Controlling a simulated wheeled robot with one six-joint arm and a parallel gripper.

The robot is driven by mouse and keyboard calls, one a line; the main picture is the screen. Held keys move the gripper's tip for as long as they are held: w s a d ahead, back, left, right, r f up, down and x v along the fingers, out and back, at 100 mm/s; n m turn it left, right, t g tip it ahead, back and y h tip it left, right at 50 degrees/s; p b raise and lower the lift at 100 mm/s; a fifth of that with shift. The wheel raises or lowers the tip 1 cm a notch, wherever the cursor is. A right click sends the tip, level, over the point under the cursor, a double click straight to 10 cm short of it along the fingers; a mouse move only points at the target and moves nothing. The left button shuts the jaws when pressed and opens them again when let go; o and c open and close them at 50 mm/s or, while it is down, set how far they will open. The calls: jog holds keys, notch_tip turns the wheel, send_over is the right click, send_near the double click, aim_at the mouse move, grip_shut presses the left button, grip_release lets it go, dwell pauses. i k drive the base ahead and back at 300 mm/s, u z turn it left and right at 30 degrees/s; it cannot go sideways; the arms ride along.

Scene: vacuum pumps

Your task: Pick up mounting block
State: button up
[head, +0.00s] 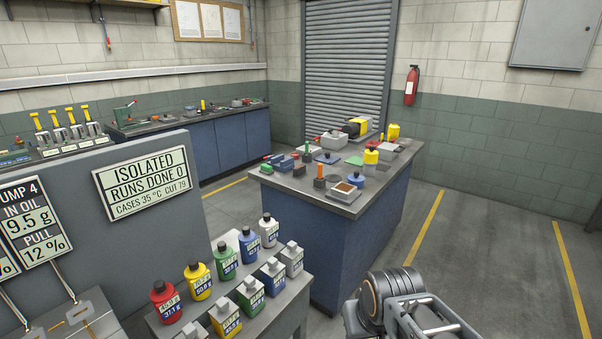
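Several small parts stand on the grey top of the blue island bench (338,199). I cannot tell which of them, if any, is the mounting block; they are too small to be sure. Among them are a dark block with an orange-red top (319,178), a tray with a brown surface (344,191), a green flat piece (355,161) and a blue flat piece (327,158). Part of my arm shows at the bottom right, in front of and apart from the bench. The fingers of my gripper do not show.
A near table (289,291) carries several coloured bottles, a red one (165,303) among them, and canisters. A grey panel (207,220) with signs stands at the left. A back bench (220,151) runs along the wall. The floor (482,260) right of the island is clear.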

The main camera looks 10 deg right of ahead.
aim_at(298, 171)
jog(key=k, duration=0.5)
jog(key=z, duration=0.95)
jog(key=i, duration=2.15)
jog(key=u, duration=1.3)
jog(key=i, duration=0.8)
jog(key=u, duration=0.8)
